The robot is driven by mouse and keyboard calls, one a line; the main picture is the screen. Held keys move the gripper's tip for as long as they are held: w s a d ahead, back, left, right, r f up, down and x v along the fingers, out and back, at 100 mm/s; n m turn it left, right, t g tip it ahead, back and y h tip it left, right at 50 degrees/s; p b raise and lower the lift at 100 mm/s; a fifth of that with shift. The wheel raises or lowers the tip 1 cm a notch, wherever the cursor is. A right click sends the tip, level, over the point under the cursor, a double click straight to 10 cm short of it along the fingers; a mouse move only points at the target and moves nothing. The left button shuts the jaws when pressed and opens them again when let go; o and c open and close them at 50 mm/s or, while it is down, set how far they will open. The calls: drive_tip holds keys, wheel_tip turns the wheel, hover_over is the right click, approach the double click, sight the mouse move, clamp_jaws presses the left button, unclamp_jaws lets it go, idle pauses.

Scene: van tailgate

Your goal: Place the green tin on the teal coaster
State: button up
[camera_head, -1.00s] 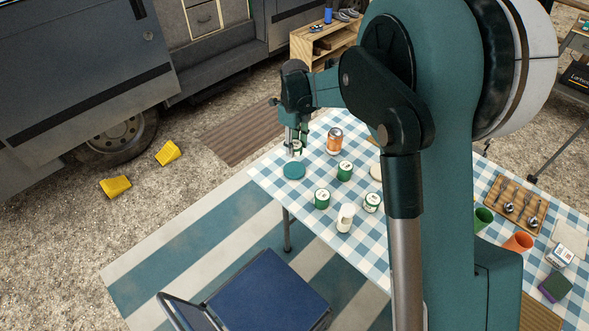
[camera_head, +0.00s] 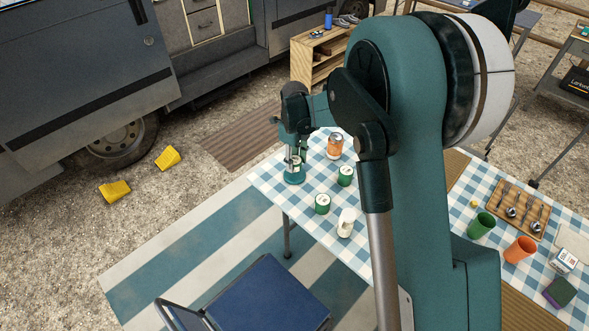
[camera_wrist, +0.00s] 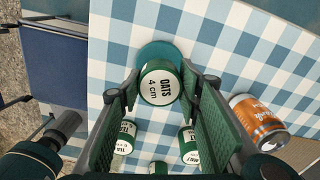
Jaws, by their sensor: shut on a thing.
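My gripper (camera_head: 294,152) is shut on a green tin with a white lid marked "OATS 4 cm" (camera_wrist: 160,86). The tin is upright between the two fingers in the wrist view. The teal coaster (camera_head: 294,179) lies near the table corner, directly under the tin in the head view. In the wrist view the coaster (camera_wrist: 152,48) shows past the tin's upper edge, the rest hidden by it. I cannot tell whether the tin touches the coaster. Similar green tins stand nearby, two clear in the head view (camera_head: 345,176) (camera_head: 322,204).
An orange can (camera_head: 335,146) stands right of the gripper; a white container (camera_head: 346,222) stands toward the front. The checked table (camera_head: 310,221) ends close to the coaster. Green (camera_head: 481,225) and orange (camera_head: 519,249) cups are farther right.

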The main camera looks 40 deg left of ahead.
sight(295, 168)
drive_tip(key=shift+f, duration=0.25)
drive_tip(key=shift+f+b, duration=0.35)
drive_tip(key=shift+f, duration=1.4)
drive_tip(key=shift+f, duration=0.15)
drive_tip(key=o, duration=0.9)
wheel_tip(295, 168, up, 12)
drive_tip(key=shift+r+p, duration=0.2)
drive_tip(key=shift+p, duration=0.75)
drive_tip(key=shift+d, duration=0.1)
